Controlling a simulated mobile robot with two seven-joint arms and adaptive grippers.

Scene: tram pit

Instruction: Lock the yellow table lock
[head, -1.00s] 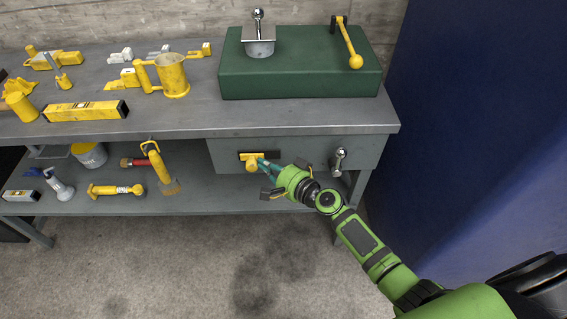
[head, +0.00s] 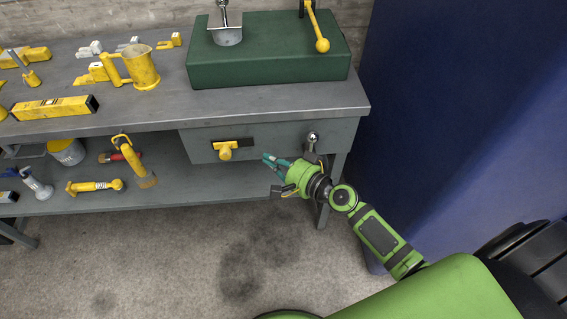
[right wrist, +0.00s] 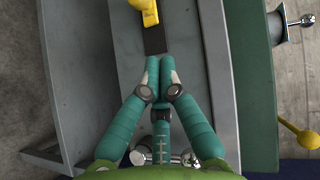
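The yellow table lock (head: 225,150) is a small yellow knob and bar on the left part of a black strip (head: 243,142), on the grey front panel under the tabletop. The right wrist view shows the yellow lock (right wrist: 147,12) at the top edge, with the bare part of the black strip (right wrist: 155,38) just below it. My right gripper (head: 267,158) is to the right of the lock, apart from it. Its teal fingers are together and empty; the fingertips also show in the right wrist view (right wrist: 160,62). My left gripper is not in view.
A metal knob (head: 312,138) sits on the panel's right. Above, a green block (head: 265,58) with a yellow-ended lever (head: 317,30) stands on the grey workbench (head: 170,110). Yellow tools lie on the bench and lower shelf (head: 190,188). A blue wall (head: 450,120) bounds the right side.

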